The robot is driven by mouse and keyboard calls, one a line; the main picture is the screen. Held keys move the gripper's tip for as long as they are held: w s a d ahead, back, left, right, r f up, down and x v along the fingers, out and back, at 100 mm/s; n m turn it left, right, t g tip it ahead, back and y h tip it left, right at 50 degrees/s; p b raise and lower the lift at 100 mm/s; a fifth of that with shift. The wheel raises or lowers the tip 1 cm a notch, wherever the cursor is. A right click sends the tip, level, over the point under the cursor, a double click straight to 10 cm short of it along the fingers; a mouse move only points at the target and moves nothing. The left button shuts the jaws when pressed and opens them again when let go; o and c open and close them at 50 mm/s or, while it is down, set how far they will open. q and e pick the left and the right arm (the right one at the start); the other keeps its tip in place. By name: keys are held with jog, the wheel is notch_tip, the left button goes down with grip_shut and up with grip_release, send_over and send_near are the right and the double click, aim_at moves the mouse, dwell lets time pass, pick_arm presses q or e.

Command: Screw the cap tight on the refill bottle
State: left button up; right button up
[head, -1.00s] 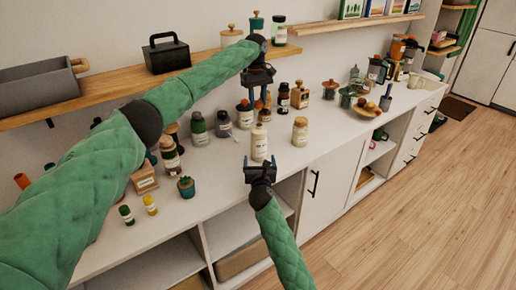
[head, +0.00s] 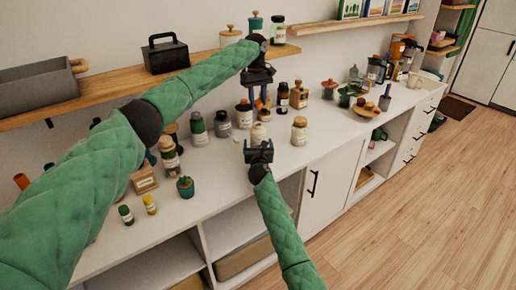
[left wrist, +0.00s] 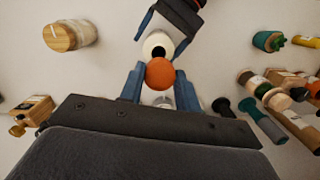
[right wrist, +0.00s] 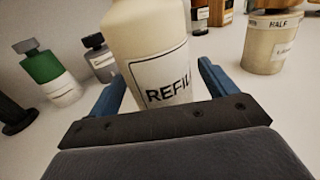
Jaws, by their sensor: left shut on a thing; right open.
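The cream refill bottle (head: 258,132) stands upright on the white counter, with its "REFIL…" label facing the right wrist view (right wrist: 150,50). The left wrist view shows its open, dark mouth (left wrist: 158,43). My right gripper (head: 258,147) is low at the bottle's near side. Its open fingers (right wrist: 165,85) lie either side of the bottle, with gaps visible. My left gripper (head: 262,104) points down above and behind the bottle. In the left wrist view it is shut on a round orange cap (left wrist: 160,73), held apart from the mouth.
A lidded jar marked "HALF" (right wrist: 275,40) stands right of the bottle, also in the head view (head: 299,131). A green-and-white bottle (head: 197,129) and a grey one (head: 222,124) stand to its left. Several more bottles stand behind. The counter's front edge is close.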

jog(key=c, duration=1.4)
pick_arm(q)
send_over(259, 127)
jog(key=w, duration=0.2)
jog(key=shift+s+a+f, duration=0.1)
jog(key=shift+f, duration=1.1)
jog(key=shift+s+a+f, duration=0.1)
jog(key=shift+f, duration=1.1)
pick_arm(e)
jog(key=shift+c, duration=0.2)
pick_arm(q)
jog(key=shift+f, duration=0.1)
jog(key=shift+f, duration=0.8)
jog(key=shift+f, duration=0.55)
